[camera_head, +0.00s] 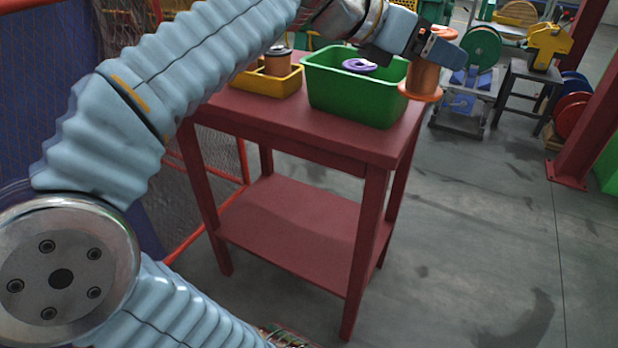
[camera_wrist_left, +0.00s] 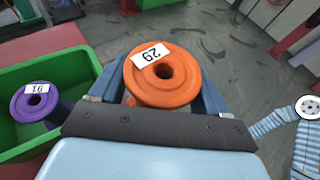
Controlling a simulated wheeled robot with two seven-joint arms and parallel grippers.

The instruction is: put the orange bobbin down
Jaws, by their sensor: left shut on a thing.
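The orange bobbin (camera_head: 424,77) is held in my left gripper (camera_head: 428,45), just off the right edge of the red table (camera_head: 350,142). In the left wrist view the orange bobbin (camera_wrist_left: 163,74) shows its top flange with a white label reading 29, between the two blue fingers of my left gripper (camera_wrist_left: 160,95). In the head view the bobbin stands roughly upright, its lower flange beside the green bin's right wall. My right gripper is not in view.
A green bin (camera_head: 355,103) on the table holds a purple bobbin (camera_head: 359,65). A yellow tray (camera_head: 268,82) with a brown-orange cup-like thing (camera_head: 278,62) stands left of it. The table's lower shelf (camera_head: 290,222) is bare. A dark stool (camera_head: 530,85) stands at the back right.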

